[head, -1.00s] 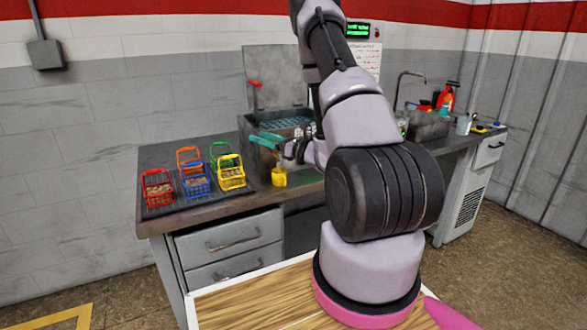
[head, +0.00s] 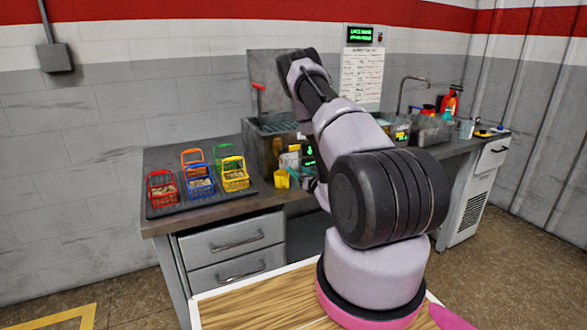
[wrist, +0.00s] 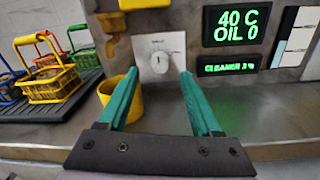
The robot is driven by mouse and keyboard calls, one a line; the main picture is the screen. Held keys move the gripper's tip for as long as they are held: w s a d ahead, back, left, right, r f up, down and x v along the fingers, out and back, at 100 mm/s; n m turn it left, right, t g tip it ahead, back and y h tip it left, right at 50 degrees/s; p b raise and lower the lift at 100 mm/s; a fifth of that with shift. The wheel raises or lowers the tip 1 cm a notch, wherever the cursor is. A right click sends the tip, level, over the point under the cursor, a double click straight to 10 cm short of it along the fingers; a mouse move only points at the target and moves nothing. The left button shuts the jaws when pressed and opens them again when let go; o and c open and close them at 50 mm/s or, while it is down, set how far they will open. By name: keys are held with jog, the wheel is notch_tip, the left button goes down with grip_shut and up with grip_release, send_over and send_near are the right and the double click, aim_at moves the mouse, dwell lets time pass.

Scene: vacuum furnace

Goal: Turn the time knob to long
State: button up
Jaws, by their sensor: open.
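The time knob (wrist: 159,62) is a round pale knob on a white plate on the machine's front, seen in the wrist view between and beyond my fingertips. Its small labels are too blurred to read. My gripper (wrist: 158,78) is open and empty, its two teal fingers apart and pointing at the panel around the knob. I cannot tell whether either finger touches the panel. In the head view the machine (head: 262,150) stands on the bench, and my arm hides the knob and most of my gripper.
A green display (wrist: 236,26) reads 40 C and OIL 0, right of the knob. A yellow cup (wrist: 128,100) stands close by my left finger. Wire baskets (wrist: 48,82) in several colours sit on a dark tray (head: 205,205) to the left. A sink (head: 428,130) is at the right.

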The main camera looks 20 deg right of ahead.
aim_at(292, 166)
jog(key=shift+w+a, duration=0.2)
jog(key=shift+w, duration=1.75)
grip_shut()
